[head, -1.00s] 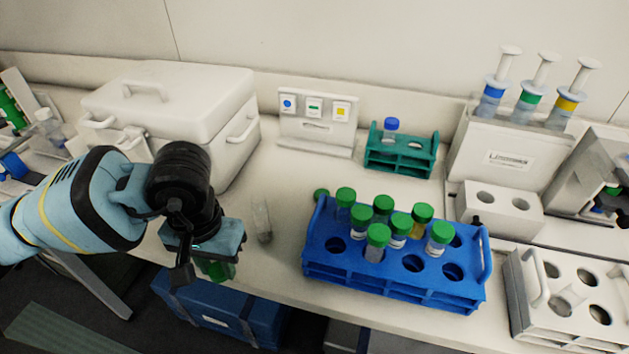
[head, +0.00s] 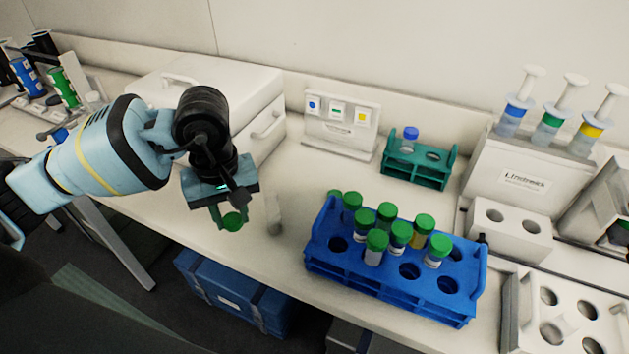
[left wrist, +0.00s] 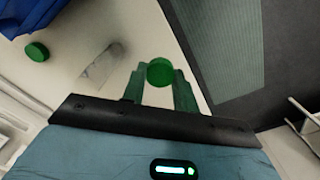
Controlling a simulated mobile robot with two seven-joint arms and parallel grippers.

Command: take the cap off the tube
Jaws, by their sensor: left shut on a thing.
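My left gripper (head: 232,222) is shut on a round green cap (head: 232,221), held at its fingertips in front of the bench. The left wrist view shows the cap (left wrist: 160,72) between the two green fingers. No tube shows under it, though its underside is hidden. A clear tube without a visible cap (head: 273,213) is on the bench just right of the gripper, apart from it. It also shows in the left wrist view (left wrist: 102,65); I cannot tell if it stands or lies. My right gripper is not in view.
A blue rack (head: 390,292) with several green-capped tubes stands to the right. Another green cap (left wrist: 36,51) is on the bench near it. A small teal rack (head: 415,175) with a blue-capped tube is behind. A white case (head: 265,128) stands behind my left arm.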

